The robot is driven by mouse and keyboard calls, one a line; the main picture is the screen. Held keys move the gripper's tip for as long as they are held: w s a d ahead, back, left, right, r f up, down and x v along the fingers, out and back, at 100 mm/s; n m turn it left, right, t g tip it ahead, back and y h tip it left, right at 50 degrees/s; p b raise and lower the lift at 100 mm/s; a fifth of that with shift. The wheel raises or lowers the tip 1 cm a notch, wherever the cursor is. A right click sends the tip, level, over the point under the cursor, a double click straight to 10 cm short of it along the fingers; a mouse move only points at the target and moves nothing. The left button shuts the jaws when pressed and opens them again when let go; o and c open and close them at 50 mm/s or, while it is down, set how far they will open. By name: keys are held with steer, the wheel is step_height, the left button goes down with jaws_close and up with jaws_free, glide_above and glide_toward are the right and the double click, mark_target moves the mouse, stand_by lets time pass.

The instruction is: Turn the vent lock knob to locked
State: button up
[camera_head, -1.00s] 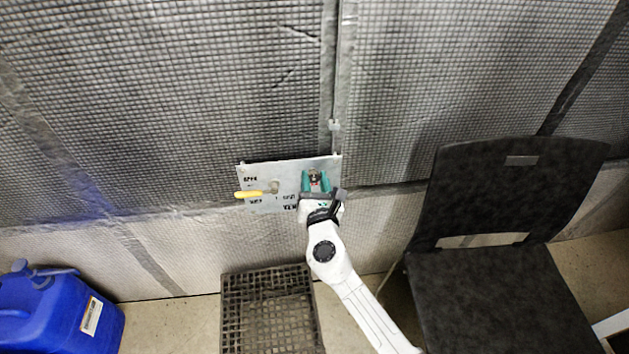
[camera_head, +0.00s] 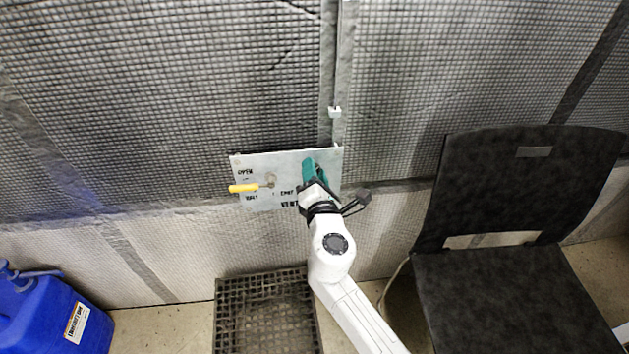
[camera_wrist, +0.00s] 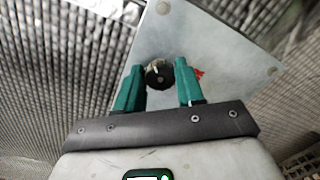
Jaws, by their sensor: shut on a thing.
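The vent lock knob is a round dark knob (camera_wrist: 158,76) on a pale metal plate (camera_wrist: 215,55) in the wrist view. The teal fingers of my gripper (camera_wrist: 159,68) stand one on each side of it, shut on it. A small red mark shows on the plate just right of the right finger. In the head view the plate (camera_head: 285,163) is on the wall, and my gripper (camera_head: 309,167) is at its right part and hides the knob. The knob's lock position cannot be read.
A yellow-handled lever (camera_head: 245,188) is on the plate's left part, near black lettering. A black chair (camera_head: 510,220) stands at the right. A dark crate (camera_head: 265,283) is on the floor below the plate, and a blue canister (camera_head: 40,310) at the lower left.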

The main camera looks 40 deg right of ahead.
steer(key=m+b, duration=0.6)
steer(key=m, duration=0.3)
steer(key=shift+f+b, duration=0.2)
steer(key=shift+b, duration=0.1)
steer(key=shift+m, duration=0.3)
steer(key=o, duration=1)
steer(key=shift+o, duration=0.2)
steer(key=shift+r, duration=0.1)
steer(key=v, duration=1.1)
